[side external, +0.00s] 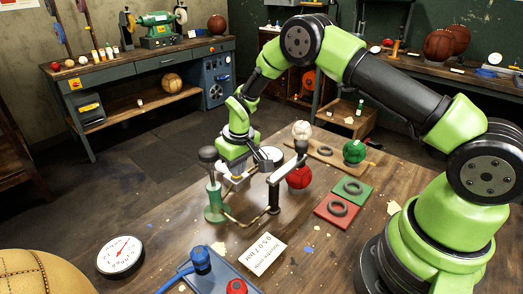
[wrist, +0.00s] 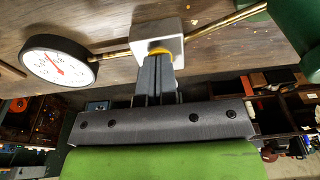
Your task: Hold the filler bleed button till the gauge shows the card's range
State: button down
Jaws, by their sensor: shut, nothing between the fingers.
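My gripper (wrist: 158,62) is shut and empty. Its fingertips are at the yellow button (wrist: 159,50) on a white block (wrist: 150,33); they appear to touch it, but how far it is pressed I cannot tell. In the side view, my gripper (side external: 236,171) is over the block, between a green pump (side external: 214,203) and a black-rimmed gauge (side external: 270,157). That gauge also shows in the wrist view (wrist: 50,70), its red needle pointing to the upper left; its numbers are too small to read. A white card (side external: 264,254) with a range, seemingly 0.5-0.7 bar, lies on the table, upside down in view.
A red ball (side external: 299,178) is beside the filler stand. A larger gauge (side external: 120,256) lies at front left. A blue device (side external: 201,262) with a red button (side external: 237,286) is at the front. Rings lie on red (side external: 326,216) and green mats (side external: 367,193) to the right.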

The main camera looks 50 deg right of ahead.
jog(key=shift+r, duration=3)
jog(key=shift+f, duration=1.75)
jog(key=shift+f, duration=0.2)
